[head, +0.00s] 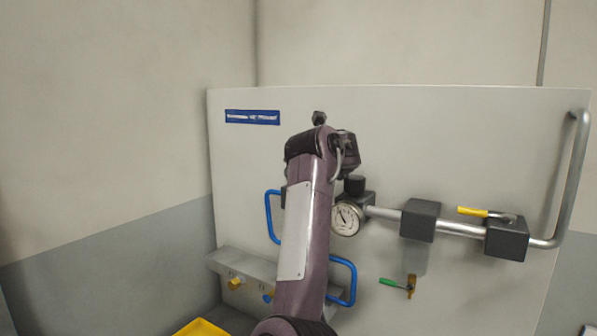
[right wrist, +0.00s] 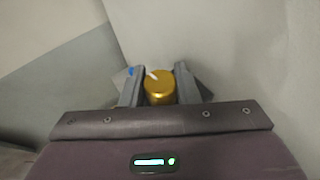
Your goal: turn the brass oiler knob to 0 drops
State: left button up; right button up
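The brass oiler knob (right wrist: 159,90) shows in the right wrist view as a short golden cylinder with a white mark at its upper left edge. My right gripper (right wrist: 159,80) has one dark finger on each side of it, with no clear gap between fingers and knob. The knob's lower part is hidden behind the gripper body. In the head view an arm of mine rises from the bottom middle and hides the knob and the gripper's fingers. My left gripper is not in view.
A pale panel carries a round gauge (head: 347,219), a grey pipe (head: 460,228), a yellow-handled valve (head: 473,211), a green-handled drain valve (head: 393,283) and blue handles (head: 344,279). A ledge (head: 245,262) and a yellow bin (head: 200,328) are at lower left.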

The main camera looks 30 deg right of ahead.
jog(key=shift+c, duration=0.7)
jog(key=shift+r+n+y+p, duration=0.2)
jog(key=shift+n+y+p, duration=0.25)
jog(key=shift+y, duration=0.15)
jog(key=shift+d+r+n+y+p, duration=0.1)
jog(key=shift+n+y+p, duration=0.8)
jog(key=shift+n+y, duration=0.25)
jog(key=shift+n+g+y+p, duration=0.4)
jog(key=shift+n+y+p, duration=0.15)
jog(key=shift+n+y, duration=0.4)
jog(key=shift+f, duration=0.2)
jog(key=o, duration=1)
